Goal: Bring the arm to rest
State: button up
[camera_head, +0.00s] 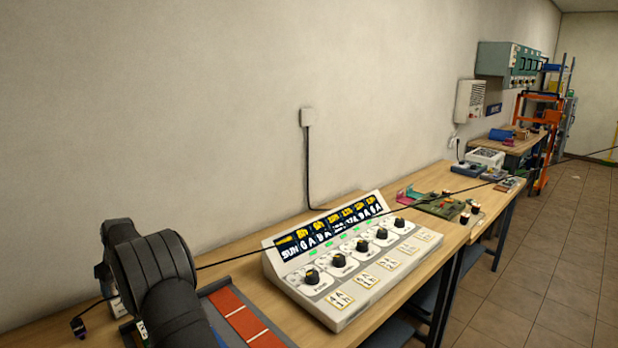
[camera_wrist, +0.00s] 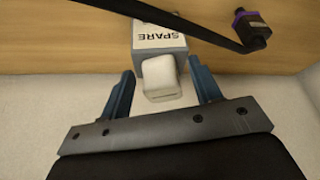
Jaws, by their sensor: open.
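My gripper (camera_wrist: 160,66) shows in the wrist view with its two blue fingers apart. A grey box (camera_wrist: 152,32) marked SPARE lies just beyond the fingertips. A white block-like piece (camera_wrist: 160,75) on its near side shows between the fingers, with a gap on each side. I cannot tell how far it is from them in depth. In the head view my dark arm (camera_head: 160,285) fills the lower left and hides the gripper.
A charger panel (camera_head: 345,262) with several knobs stands on the wooden bench (camera_head: 265,318), right of my arm. A red-topped tray (camera_head: 243,318) lies between. A black cable (camera_wrist: 195,28) with a purple-ended plug (camera_wrist: 251,28) crosses near the gripper. The wall (camera_head: 160,120) is close behind.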

jog(key=shift+r, duration=2.1)
jog(key=shift+f, duration=0.1)
